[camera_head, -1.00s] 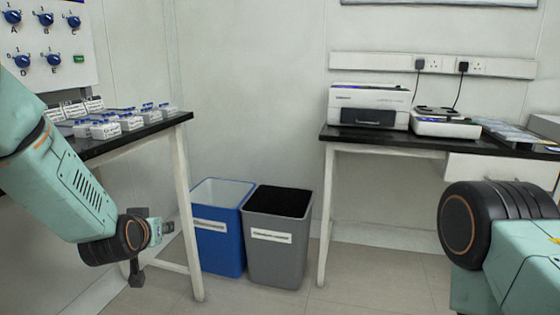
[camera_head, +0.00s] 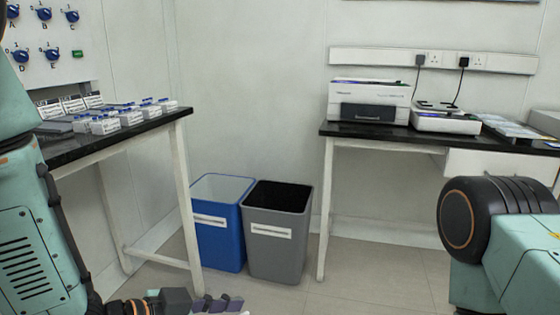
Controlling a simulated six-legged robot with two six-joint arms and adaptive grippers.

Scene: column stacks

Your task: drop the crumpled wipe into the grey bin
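The grey bin (camera_head: 277,238) stands on the floor between the two benches, with a pale label on its front and a dark open top. My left gripper (camera_head: 220,304) is at the bottom edge of the head view, in front of the bins and to their lower left. It is partly cut off by the frame, so I cannot tell whether it is open or shut. A small pale patch shows at its fingers; I cannot tell whether this is the crumpled wipe. The wipe is not clearly seen anywhere else. My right gripper is out of view.
A blue bin (camera_head: 219,230) stands close against the grey bin's left side. The left bench (camera_head: 117,140) carries labelled boxes with blue-topped items. The right bench (camera_head: 390,137) carries a printer-like device (camera_head: 368,102) and a scale-like device (camera_head: 445,120). The floor before the bins is clear.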

